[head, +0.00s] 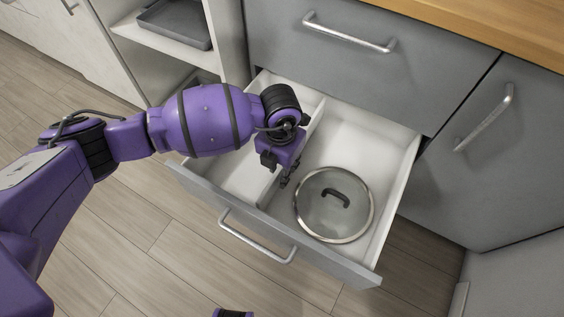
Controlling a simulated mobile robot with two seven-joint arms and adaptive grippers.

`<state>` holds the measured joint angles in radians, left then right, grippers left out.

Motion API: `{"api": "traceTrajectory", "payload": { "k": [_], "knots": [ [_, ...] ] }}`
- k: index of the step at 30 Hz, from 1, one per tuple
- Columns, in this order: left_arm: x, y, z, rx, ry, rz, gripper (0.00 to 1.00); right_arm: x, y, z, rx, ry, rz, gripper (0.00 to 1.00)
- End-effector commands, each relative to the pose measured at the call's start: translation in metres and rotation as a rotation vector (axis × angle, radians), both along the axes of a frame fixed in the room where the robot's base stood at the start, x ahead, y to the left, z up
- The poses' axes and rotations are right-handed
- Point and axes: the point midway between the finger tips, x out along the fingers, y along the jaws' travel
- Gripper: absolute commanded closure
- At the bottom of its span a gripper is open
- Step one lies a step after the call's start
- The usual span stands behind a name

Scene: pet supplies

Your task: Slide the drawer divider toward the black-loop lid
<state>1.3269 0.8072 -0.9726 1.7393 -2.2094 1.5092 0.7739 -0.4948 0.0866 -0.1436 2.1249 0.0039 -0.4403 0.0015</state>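The open drawer (401,196) has white inner walls and a grey front with a metal handle. The white drawer divider (316,118) runs from back to front inside it, partly hidden by my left arm and gripper. The lid (312,208) is round glass with a metal rim and a black loop handle, lying in the right compartment. My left gripper (286,181) points down at the divider, left of the lid and apart from it. Its fingertips are small and dark, so their opening and contact with the divider are unclear.
The left compartment (238,172) shows no objects where visible. A closed drawer (350,70) and wooden countertop (500,25) are behind and above. A grey cabinet door (500,150) stands right. An open shelf at left holds a dark tray (178,24).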

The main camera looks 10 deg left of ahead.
Motion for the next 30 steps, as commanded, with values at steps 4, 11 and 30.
{"api": "traceTrajectory", "payload": {
  "k": [4, 11, 30],
  "knots": [
    [0.0, 0.0, 0.0, 0.0, -0.001, 0.0, 0.72, 0.0, 0.0, 0.0, 0.0, 0.0, 0.0, 0.6],
    [0.001, 0.0, 0.009, 0.0, -0.003, -0.001, 0.72, -0.003, -0.001, 0.0, -0.001, 0.004, 0.002, 0.6],
    [0.001, 0.0, 0.116, 0.001, -0.001, 0.001, 0.72, -0.001, 0.0, 0.0, -0.001, 0.001, 0.003, 0.6]
  ]
}}
